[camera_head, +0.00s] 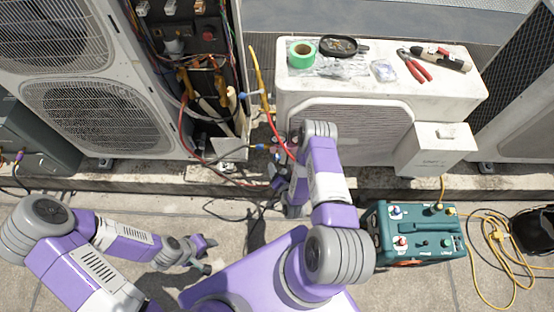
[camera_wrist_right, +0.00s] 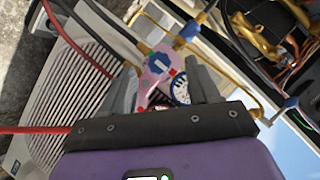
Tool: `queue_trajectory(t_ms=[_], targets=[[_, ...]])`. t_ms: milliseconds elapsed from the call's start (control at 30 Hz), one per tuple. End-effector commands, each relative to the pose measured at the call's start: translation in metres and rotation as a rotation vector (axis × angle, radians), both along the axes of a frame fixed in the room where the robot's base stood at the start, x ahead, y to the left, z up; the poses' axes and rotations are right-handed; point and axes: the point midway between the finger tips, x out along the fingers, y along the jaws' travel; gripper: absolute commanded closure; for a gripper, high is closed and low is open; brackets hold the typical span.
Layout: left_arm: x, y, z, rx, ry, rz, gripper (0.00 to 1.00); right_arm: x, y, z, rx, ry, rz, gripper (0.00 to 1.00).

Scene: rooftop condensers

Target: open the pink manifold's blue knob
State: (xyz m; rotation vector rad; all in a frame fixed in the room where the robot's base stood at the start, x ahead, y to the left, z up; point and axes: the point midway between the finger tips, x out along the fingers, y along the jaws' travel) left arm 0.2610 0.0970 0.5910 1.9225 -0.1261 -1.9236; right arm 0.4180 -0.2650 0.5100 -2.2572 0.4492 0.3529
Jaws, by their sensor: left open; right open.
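The pink manifold (camera_wrist_right: 152,84) shows in the right wrist view, with a blue knob (camera_wrist_right: 157,63) on its upper part and a round gauge (camera_wrist_right: 181,91) at its side. My right gripper (camera_wrist_right: 163,76) is open; its two fingers stand either side of the manifold in the picture, and I cannot tell whether they touch it. In the head view my right gripper (camera_head: 279,178) is in front of the condensers, partly hidden by its own arm, and the manifold is not clear there. My left gripper (camera_head: 207,254) is open and empty, low over the paving.
An open condenser (camera_head: 85,110) with exposed wiring stands left. A white unit (camera_head: 440,92) carries green tape (camera_head: 301,54), red pliers (camera_head: 415,66) and other tools. A teal machine (camera_head: 418,232) sits at right beside a yellow cable (camera_head: 493,283). Red and yellow hoses run near the right gripper.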

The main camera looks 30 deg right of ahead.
Motion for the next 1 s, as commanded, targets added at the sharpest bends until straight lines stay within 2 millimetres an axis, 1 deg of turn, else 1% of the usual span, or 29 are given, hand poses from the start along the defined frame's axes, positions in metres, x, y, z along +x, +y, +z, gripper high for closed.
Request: queue_trajectory(t_ms=[33, 133, 233, 333, 500, 700, 833, 1000], targets=[[0.000, 0.000, -0.003, 0.000, 0.000, 0.000, 0.57, -0.002, -0.005, -0.003, 0.000, -0.042, -0.019, 0.40], [0.000, 0.000, -0.005, 0.000, -0.001, 0.000, 0.57, -0.002, -0.011, -0.002, -0.002, -0.103, -0.044, 0.40], [0.000, 0.000, -0.007, 0.000, -0.001, 0.000, 0.57, 0.003, -0.015, -0.002, -0.005, -0.129, -0.051, 0.40], [0.000, 0.000, -0.012, 0.000, -0.001, 0.000, 0.57, 0.015, -0.018, -0.005, -0.006, -0.133, -0.051, 0.40], [0.000, 0.000, -0.023, 0.000, -0.001, 0.000, 0.57, 0.041, -0.025, -0.013, -0.005, -0.131, -0.051, 0.40], [0.000, 0.000, -0.031, 0.000, -0.001, 0.000, 0.57, 0.063, -0.031, -0.019, -0.006, -0.130, -0.051, 0.40], [0.000, 0.000, -0.032, 0.000, -0.001, 0.000, 0.57, 0.068, -0.033, -0.020, -0.005, -0.128, -0.052, 0.40], [0.000, 0.000, -0.031, 0.000, -0.001, 0.000, 0.57, 0.068, -0.033, -0.019, -0.005, -0.126, -0.052, 0.40]])
